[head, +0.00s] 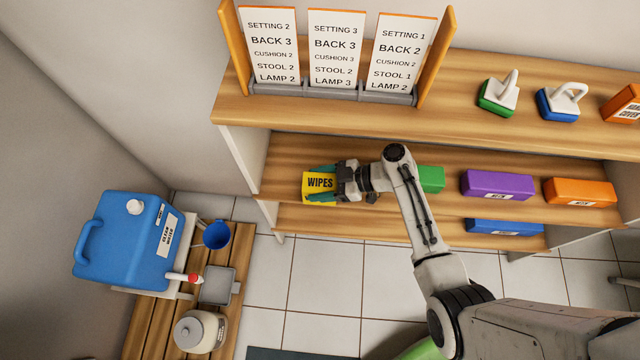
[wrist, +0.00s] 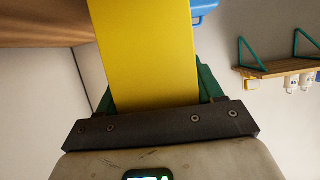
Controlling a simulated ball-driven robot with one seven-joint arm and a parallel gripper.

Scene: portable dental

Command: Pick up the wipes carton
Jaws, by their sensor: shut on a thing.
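The wipes carton (head: 320,184) is a yellow box with a black "WIPES" label. It is at the left end of the middle shelf in the head view. My gripper (head: 322,182) is shut on it, with green fingers along its upper and lower sides. In the wrist view the carton (wrist: 145,50) is a plain yellow face running up from between the fingers (wrist: 155,92). I cannot tell whether the carton touches the shelf or is just above it.
A green box (head: 431,179), a purple box (head: 497,185) and an orange box (head: 579,192) stand to the right on the middle shelf (head: 285,150). The upper shelf (head: 440,115) overhangs it. A blue water container (head: 118,240) stands at lower left. Tiled floor (head: 320,270) is open between.

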